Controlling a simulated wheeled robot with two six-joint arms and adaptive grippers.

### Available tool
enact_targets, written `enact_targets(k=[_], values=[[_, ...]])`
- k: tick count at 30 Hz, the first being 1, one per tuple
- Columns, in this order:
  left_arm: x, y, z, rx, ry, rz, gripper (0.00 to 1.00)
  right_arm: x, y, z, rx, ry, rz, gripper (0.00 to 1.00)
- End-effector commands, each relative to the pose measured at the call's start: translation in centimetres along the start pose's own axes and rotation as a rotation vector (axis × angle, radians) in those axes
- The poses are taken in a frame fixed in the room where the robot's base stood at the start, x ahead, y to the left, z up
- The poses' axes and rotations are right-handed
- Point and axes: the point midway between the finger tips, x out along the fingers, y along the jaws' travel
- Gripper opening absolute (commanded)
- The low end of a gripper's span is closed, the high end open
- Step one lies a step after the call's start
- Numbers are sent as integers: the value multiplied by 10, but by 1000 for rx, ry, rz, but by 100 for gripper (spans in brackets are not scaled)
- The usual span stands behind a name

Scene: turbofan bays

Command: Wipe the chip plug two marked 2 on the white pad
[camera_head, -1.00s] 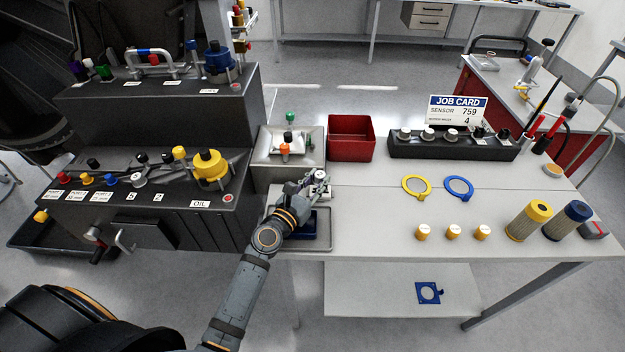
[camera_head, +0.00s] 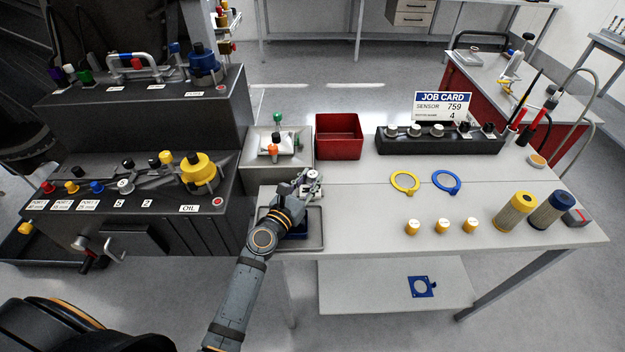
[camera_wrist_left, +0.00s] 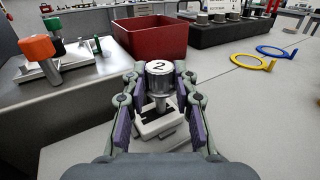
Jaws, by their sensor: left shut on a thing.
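The chip plug two (camera_wrist_left: 159,75), a silver knob with a black 2 on its top, is upright between the fingers of my left gripper (camera_wrist_left: 158,100) in the left wrist view. The gripper is shut on it. Under the plug is the white pad (camera_wrist_left: 160,130), in a pale holder on the table. I cannot tell whether the plug's lower end touches the pad. In the head view the left gripper (camera_head: 308,182) is above the table's left end, and the plug (camera_head: 312,177) shows small there. My right gripper is not in view.
A red bin (camera_head: 338,136) stands behind the left gripper. A metal tray stand (camera_head: 262,158) with green and orange handles is at its left. A blue-lined tray (camera_head: 318,240) is under the arm. Yellow (camera_head: 404,182) and blue rings lie to the right, with clear table between.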

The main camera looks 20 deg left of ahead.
Motion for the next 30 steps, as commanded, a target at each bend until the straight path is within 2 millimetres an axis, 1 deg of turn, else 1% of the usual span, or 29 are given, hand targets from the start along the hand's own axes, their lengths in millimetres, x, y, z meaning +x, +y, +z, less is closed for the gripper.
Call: enact_targets(k=[3,11,20,27,30], values=[[-3,5,0,2,1,0,0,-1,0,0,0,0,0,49],[-4,8,0,1,0,0,0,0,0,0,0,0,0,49],[-12,20,-2,1,1,0,0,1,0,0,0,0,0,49],[-12,20,-2,-1,2,0,0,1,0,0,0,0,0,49],[-12,20,2,-1,2,0,0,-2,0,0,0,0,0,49]])
